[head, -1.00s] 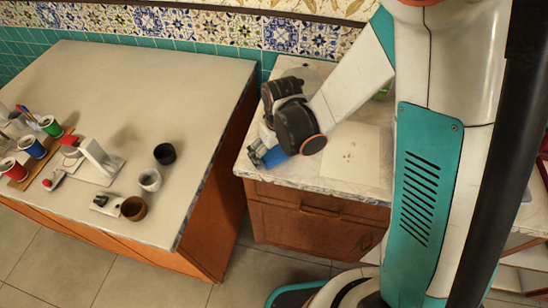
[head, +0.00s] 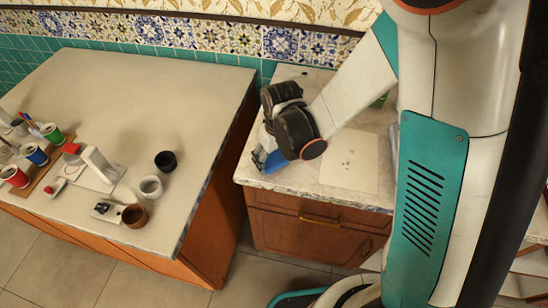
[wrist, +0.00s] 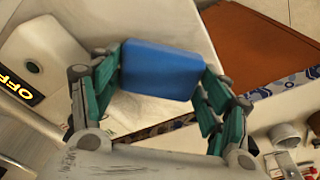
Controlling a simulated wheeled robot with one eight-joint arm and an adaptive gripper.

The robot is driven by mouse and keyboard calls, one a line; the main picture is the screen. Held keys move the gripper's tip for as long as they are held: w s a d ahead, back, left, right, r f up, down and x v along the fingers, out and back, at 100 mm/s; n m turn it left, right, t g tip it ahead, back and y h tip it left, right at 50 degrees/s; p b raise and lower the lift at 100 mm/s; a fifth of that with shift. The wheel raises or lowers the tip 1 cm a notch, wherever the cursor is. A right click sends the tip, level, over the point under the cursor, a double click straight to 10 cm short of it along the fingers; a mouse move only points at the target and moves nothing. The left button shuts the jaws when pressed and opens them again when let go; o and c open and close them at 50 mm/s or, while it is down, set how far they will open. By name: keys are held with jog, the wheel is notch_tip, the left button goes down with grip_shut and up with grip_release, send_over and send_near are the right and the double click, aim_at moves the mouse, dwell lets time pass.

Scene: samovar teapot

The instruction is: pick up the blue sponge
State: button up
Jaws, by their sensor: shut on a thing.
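The blue sponge (wrist: 160,70) is a blue block between the two teal-padded fingers of my gripper (wrist: 162,85) in the wrist view. The fingers press on its left and right ends, so my gripper is shut on it. In the head view the sponge (head: 275,161) shows as a small blue patch below my dark wrist, near the left front corner of the smaller counter (head: 305,186). My wrist hides most of the sponge and the fingers there. I cannot tell whether it touches the counter.
A pale board (head: 350,160) lies right of my wrist. Across a gap, the large left table (head: 150,100) holds a black cup (head: 166,161), a white cup (head: 151,188), a brown cup (head: 135,215) and colored cans.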

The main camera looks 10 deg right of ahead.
aim_at(274, 159)
notch_tip(274, 159, up, 19)
jog(key=p, duration=1.2)
jog(key=shift+f, duration=0.2)
